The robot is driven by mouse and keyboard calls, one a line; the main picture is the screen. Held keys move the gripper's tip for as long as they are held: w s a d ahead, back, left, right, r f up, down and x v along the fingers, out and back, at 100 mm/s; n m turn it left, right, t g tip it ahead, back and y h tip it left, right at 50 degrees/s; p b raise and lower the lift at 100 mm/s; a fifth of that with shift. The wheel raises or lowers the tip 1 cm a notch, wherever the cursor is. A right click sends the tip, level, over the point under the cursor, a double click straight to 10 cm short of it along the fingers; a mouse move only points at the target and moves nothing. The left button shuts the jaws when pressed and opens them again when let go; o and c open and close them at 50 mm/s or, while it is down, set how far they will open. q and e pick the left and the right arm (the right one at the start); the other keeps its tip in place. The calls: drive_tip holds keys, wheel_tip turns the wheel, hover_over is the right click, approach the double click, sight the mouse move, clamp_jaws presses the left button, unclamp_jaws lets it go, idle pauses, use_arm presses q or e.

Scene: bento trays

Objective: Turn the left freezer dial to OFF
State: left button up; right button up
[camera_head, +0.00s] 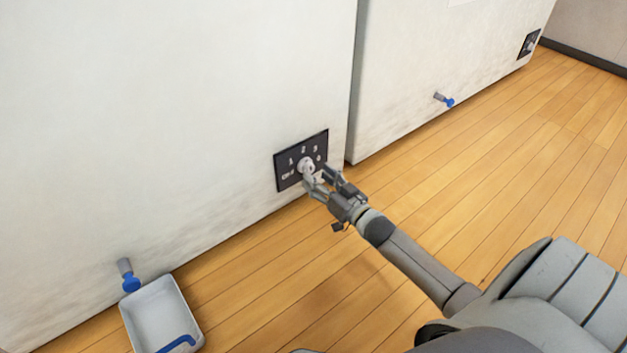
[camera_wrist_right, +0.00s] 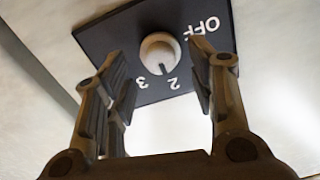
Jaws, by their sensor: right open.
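The left freezer dial is a round pale knob (camera_head: 306,164) on a black panel (camera_head: 287,162) low on the left white freezer. In the right wrist view the knob (camera_wrist_right: 159,50) shows upside down, with its dark mark pointing between the 2 and the 3, closer to the 2. The OFF label (camera_wrist_right: 205,26) is readable there; the 1 is hidden behind a finger. My right gripper (camera_head: 319,173) is open in front of the knob. In the right wrist view its fingers (camera_wrist_right: 160,78) stand either side of the knob, apparently apart from it. My left gripper is not visible.
A second white freezer (camera_head: 430,65) stands to the right, with its own black panel (camera_head: 529,43) and a blue-tipped drain spout (camera_head: 444,99). A white tray (camera_head: 137,325) with something blue in it sits on the floor below another spout (camera_head: 127,274). The wooden floor at right is clear.

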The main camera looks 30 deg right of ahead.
sight(307, 167)
drive_tip(key=shift+w+a+b, duration=0.1)
drive_tip(key=shift+w+b, duration=0.5)
drive_tip(key=shift+w, duration=0.75)
